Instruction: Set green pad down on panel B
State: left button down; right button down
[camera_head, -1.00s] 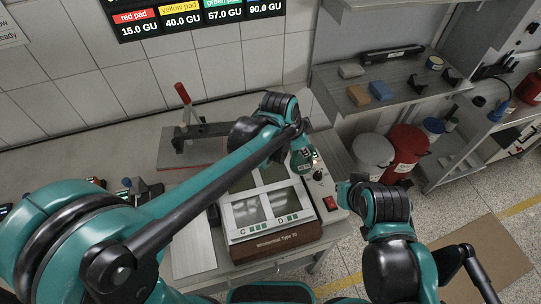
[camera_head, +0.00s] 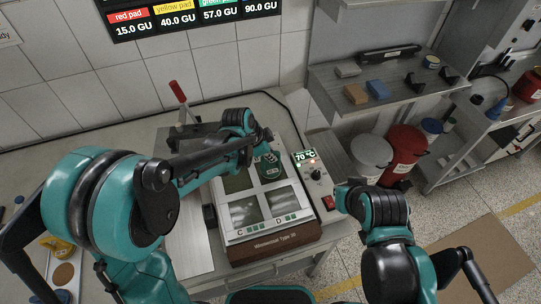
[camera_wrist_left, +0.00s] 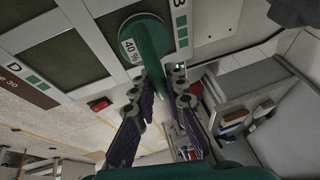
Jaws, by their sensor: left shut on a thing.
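The green pad (camera_head: 269,166) is a round dark-green piece with a "40 %" label, held over the upper right part of the white-topped machine. In the left wrist view the pad (camera_wrist_left: 150,42) overlaps panel B (camera_wrist_left: 102,8), a dark square beside the letter B, and hides part of it. I cannot tell whether the pad touches the panel. My left gripper (camera_head: 262,148) is shut on the pad's stem; its fingers (camera_wrist_left: 157,88) flank the stem in the wrist view. My right gripper is outside both views.
Panels C (camera_head: 245,212) and D (camera_head: 283,202) are bare at the machine's front. A control box (camera_head: 314,172) reading 70 °C stands along its right side. A red-handled press (camera_head: 178,92) stands behind left. A shelf (camera_head: 335,84) and bins (camera_head: 404,148) are at right.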

pick_arm(q)
jog(key=shift+f, duration=0.15)
jog(key=c, duration=1.9)
grip_release()
jog(key=shift+f, duration=0.1)
jog(key=o, duration=0.3)
jog(key=shift+o, duration=0.2)
jog(key=shift+s, duration=0.1)
